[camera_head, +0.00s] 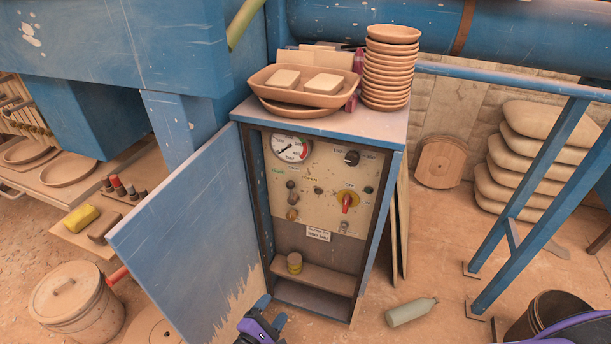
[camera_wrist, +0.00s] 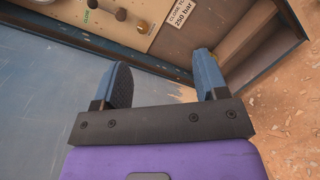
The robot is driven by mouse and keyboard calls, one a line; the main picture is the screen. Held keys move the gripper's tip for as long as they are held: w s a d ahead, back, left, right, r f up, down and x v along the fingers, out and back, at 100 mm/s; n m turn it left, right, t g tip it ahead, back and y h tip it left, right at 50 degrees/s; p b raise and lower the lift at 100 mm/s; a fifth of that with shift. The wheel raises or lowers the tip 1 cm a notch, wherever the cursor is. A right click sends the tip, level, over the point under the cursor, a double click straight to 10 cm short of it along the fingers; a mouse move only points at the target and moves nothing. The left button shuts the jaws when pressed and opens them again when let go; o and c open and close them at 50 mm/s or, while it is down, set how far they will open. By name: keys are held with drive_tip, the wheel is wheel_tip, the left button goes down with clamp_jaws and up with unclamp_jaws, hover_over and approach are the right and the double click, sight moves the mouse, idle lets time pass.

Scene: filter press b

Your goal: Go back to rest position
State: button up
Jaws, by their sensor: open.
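My gripper (camera_head: 268,308) is at the bottom of the head view, in front of the open control cabinet (camera_head: 398,135) and near the lower edge of its blue door (camera_head: 185,255). In the wrist view my gripper (camera_wrist: 166,82) shows two blue fingers spread apart, with nothing between them. The beige control panel (camera_head: 320,185) carries a gauge (camera_head: 292,148), several knobs and a red-and-yellow switch (camera_head: 347,201). The panel's lower part and a label (camera_wrist: 182,13) also show in the wrist view.
Bowls (camera_head: 388,75) and a tray with two pale blocks (camera_head: 304,85) stand on the cabinet. A bottle (camera_head: 411,312) lies on the floor at right. A lidded bucket (camera_head: 75,303) stands at left, blue rails (camera_head: 535,200) at right.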

drive_tip(key=w+d+r+m+g, duration=0.4)
drive_tip(key=d+r+g, duration=0.15)
drive_tip(key=r, duration=0.75)
drive_tip(key=w+d+r+m+g+y, duration=0.1)
drive_tip(key=w+d+r+m+g, duration=0.5)
drive_tip(key=r, duration=0.8)
drive_tip(key=w+d+r+m+g, duration=0.25)
drive_tip(key=d+r, duration=0.45)
drive_tip(key=r, duration=0.6)
drive_tip(key=s+d+r+m+y, duration=0.2)
drive_tip(key=s+d+r+y, duration=0.15)
drive_tip(key=d+r, duration=0.35)
drive_tip(key=s+d+r+m+y, duration=0.25)
drive_tip(key=s+d+r, duration=0.25)
drive_tip(key=d+r, duration=0.25)
drive_tip(key=s+d+r+m+t, duration=0.1)
drive_tip(key=s+d+r+t, duration=0.1)
drive_tip(key=s, duration=0.4)
drive_tip(key=s+d+r+m+t+y, duration=0.1)
drive_tip(key=s+d+r+m+t, duration=0.1)
drive_tip(key=s+d+r, duration=0.2)
drive_tip(key=shift+s+d+m, duration=0.2)
drive_tip(key=shift+s+m, duration=0.1)
drive_tip(key=shift+s, duration=1.3)
